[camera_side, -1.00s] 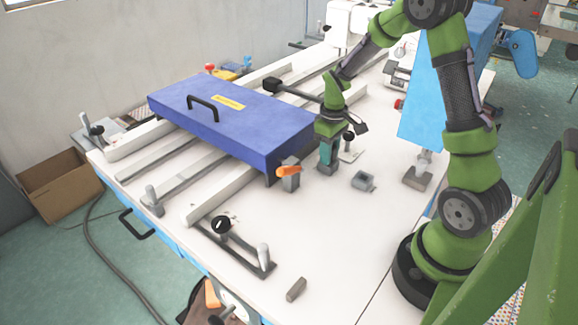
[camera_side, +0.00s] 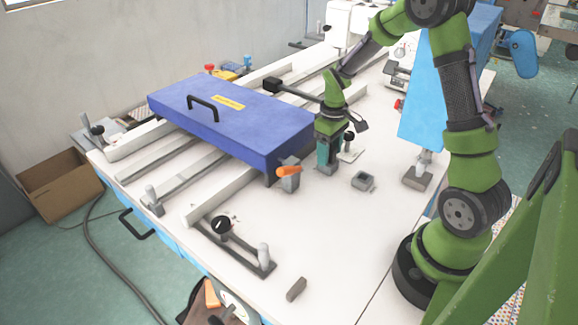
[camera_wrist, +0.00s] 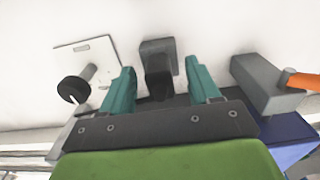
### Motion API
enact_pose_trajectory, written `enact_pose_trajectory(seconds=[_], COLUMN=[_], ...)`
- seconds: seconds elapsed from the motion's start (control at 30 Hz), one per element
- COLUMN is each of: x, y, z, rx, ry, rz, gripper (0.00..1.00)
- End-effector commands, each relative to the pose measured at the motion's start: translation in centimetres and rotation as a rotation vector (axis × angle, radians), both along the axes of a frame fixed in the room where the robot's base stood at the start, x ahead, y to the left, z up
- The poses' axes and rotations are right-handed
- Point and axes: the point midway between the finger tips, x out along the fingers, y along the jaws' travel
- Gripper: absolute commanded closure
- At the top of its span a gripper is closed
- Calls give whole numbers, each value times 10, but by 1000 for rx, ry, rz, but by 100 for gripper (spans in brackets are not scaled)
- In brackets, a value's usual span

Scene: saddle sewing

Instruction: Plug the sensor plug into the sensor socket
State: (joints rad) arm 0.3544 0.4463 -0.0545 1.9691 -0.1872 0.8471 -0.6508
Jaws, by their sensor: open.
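My gripper (camera_side: 327,168) is low over the white table, beside the blue cover. Its teal fingers are apart in the wrist view (camera_wrist: 163,88). A small grey block with a darker part (camera_wrist: 158,62) shows between and beyond the fingertips, with no finger visibly touching it. It seems to be the grey hollow-topped block in the side view (camera_side: 363,181), just right of the gripper. I cannot tell whether it is the sensor plug or the socket. A loose grey oblong piece (camera_side: 296,289) lies near the table's front edge; its role is also unclear.
A grey block with an orange lever (camera_side: 289,172) stands close left of my gripper. A white plate with a black knob (camera_wrist: 85,75) is on the other side. The blue cover (camera_side: 230,120) lies behind. The table front of my gripper is mostly clear.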

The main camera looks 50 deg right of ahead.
Motion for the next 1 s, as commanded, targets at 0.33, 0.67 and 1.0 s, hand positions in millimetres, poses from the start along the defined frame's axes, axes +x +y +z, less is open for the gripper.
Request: enact_pose_trajectory(seconds=[0.33, 0.67, 1.0], x=[1, 1, 0], y=[0, 0, 0], z=[80, 144, 159], rx=[-3, -2, 0], ry=[-8, -4, 0], rz=[0, 0, 0], gripper=[39, 39, 39])
